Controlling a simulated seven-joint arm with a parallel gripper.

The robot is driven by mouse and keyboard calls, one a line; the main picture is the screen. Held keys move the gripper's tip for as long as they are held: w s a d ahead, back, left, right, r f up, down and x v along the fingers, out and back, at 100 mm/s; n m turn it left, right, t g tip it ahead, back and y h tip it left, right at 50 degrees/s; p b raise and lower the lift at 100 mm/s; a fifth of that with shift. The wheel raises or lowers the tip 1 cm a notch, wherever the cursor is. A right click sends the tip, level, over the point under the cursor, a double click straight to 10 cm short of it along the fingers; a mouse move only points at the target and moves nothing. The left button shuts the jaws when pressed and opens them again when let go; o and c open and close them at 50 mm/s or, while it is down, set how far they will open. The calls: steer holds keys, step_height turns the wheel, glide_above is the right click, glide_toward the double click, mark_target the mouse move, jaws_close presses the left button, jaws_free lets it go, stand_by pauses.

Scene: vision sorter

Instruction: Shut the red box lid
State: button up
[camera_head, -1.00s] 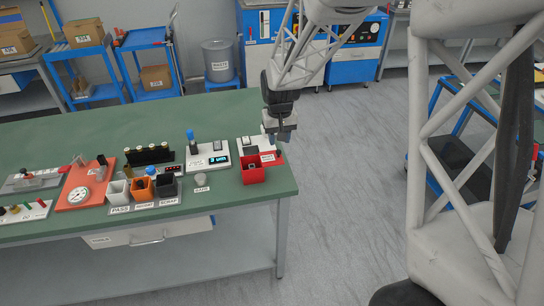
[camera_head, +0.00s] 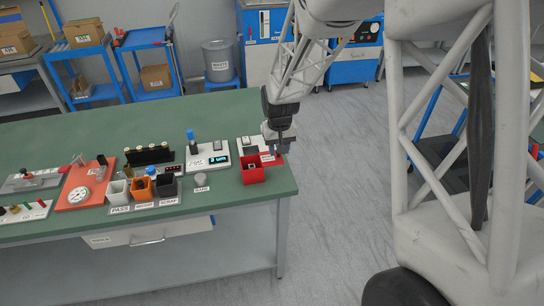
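The red box (camera_head: 254,176) stands near the right end of the green table, with its top open and a small light thing inside. A red flap, which looks like its lid (camera_head: 271,159), shows behind it to the right, partly hidden by my gripper. My gripper (camera_head: 277,150) points down just behind and to the right of the box, at the red flap. The view is too small to tell whether the fingers are open or whether they touch the flap.
Left of the box stand a white device with a display (camera_head: 208,158), a small round button (camera_head: 201,181), and white, orange and black bins (camera_head: 142,188). The table's right edge (camera_head: 292,180) is close to the box. The back of the green table (camera_head: 120,125) is clear.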

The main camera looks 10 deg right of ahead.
steer(key=c, duration=0.4)
